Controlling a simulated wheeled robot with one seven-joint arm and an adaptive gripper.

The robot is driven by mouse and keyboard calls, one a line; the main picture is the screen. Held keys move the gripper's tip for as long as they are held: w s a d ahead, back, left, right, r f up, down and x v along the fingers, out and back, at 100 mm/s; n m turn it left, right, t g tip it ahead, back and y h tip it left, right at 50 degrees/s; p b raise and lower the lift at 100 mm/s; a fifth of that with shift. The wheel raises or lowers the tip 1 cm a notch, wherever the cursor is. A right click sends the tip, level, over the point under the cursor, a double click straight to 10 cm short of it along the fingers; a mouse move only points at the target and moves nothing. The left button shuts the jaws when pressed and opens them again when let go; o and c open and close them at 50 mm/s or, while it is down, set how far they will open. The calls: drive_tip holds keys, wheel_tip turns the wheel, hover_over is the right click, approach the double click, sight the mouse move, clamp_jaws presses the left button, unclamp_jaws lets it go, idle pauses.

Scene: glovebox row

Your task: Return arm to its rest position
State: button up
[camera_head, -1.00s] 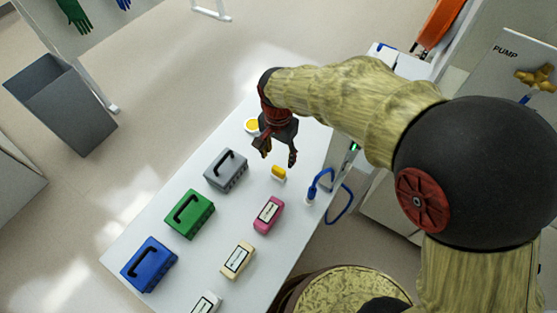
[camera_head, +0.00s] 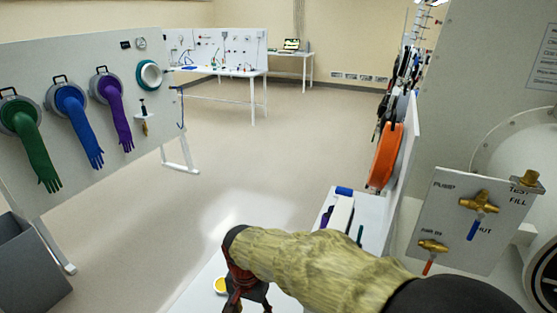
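My arm reaches in from the lower right of the head view over the white table (camera_head: 205,290). My gripper (camera_head: 247,306) shows only in part at the bottom edge, below the dark red wrist. Its fingertips are cut off by the frame, so I cannot see whether it is open or holds anything.
A panel (camera_head: 60,120) with green, blue and purple gloves stands at left, a grey bin (camera_head: 30,270) below it. A pump panel (camera_head: 465,222) with brass valves and an orange reel (camera_head: 386,155) stand at right. The middle floor (camera_head: 280,150) is clear.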

drive_tip(key=s+d+r+n+t, duration=0.1)
drive_tip(key=s+d+r, duration=0.3)
drive_tip(key=d, duration=0.4)
drive_tip(key=s+d+r+n+t, duration=0.1)
drive_tip(key=s+d+r+t, duration=0.1)
drive_tip(key=s+d+r, duration=0.3)
drive_tip(key=s+d+r+n+t, duration=0.1)
drive_tip(key=s+d+r, duration=0.4)
drive_tip(key=d, duration=0.8)
wheel_tip(320, 180, up, 4)
drive_tip(key=shift+s+d+f+n+t, duration=0.15)
drive_tip(key=shift+s+f+n+t, duration=0.2)
drive_tip(key=shift+t, duration=0.35)
drive_tip(key=shift+w+d+r, duration=0.2)
drive_tip(key=shift+d, duration=0.15)
